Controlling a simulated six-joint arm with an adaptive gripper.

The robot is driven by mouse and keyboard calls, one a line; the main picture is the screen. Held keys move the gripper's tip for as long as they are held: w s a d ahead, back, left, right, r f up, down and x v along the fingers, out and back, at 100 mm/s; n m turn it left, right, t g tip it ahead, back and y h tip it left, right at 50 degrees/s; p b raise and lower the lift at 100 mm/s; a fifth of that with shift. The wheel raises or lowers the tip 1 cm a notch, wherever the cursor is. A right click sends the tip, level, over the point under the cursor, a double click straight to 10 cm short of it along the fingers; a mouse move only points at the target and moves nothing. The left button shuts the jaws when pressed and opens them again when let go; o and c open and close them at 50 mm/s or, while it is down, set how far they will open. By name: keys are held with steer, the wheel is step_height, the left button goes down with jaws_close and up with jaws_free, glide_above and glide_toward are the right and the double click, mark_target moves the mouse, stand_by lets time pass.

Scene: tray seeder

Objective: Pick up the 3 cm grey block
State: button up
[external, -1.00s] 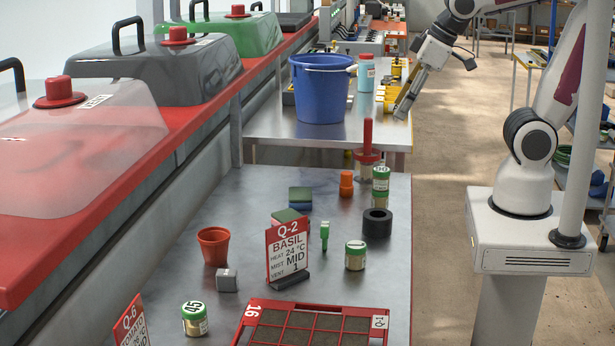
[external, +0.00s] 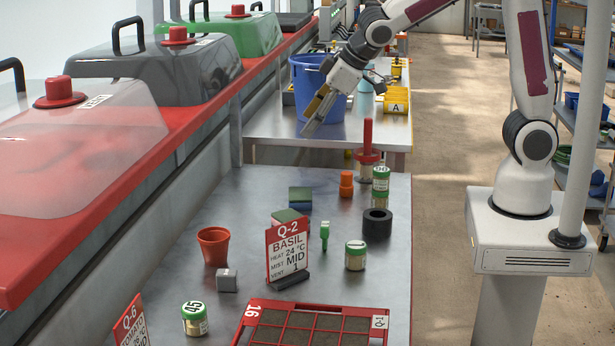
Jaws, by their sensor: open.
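The small grey block (external: 227,280) lies on the metal bench at the front left, just below an orange-red pot and left of the Q-2 sign. My gripper (external: 312,127) is high above the far part of the bench, in front of the blue bucket, pointing down and to the left. It is open and well apart from the block. Nothing shows between its fingers.
The orange-red pot (external: 213,246) and the Q-2 BASIL sign (external: 287,253) stand close to the block. A jar marked 45 (external: 195,319) and a red tray (external: 262,302) are nearer the front. Sponge-like blocks (external: 300,199) and a black ring (external: 377,223) lie further back.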

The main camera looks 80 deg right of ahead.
steer(key=w+a+f+n+t+y, duration=0.25)
steer(key=w+a, duration=0.25)
steer(key=w, duration=0.5)
steer(key=w+a+f+n+t+y, duration=0.25)
steer(key=w+a+n, duration=0.2)
steer(key=w, duration=0.55)
steer(key=n+g+y, duration=0.6)
steer(key=g+y, duration=0.2)
steer(key=y, duration=0.2)
glide_above(227, 280)
steer(key=d, duration=0.4)
step_height(227, 280, down, 14)
steer(key=shift+s, duration=0.2)
steer(key=shift+f, duration=1.65)
steer(key=shift+h, duration=0.3)
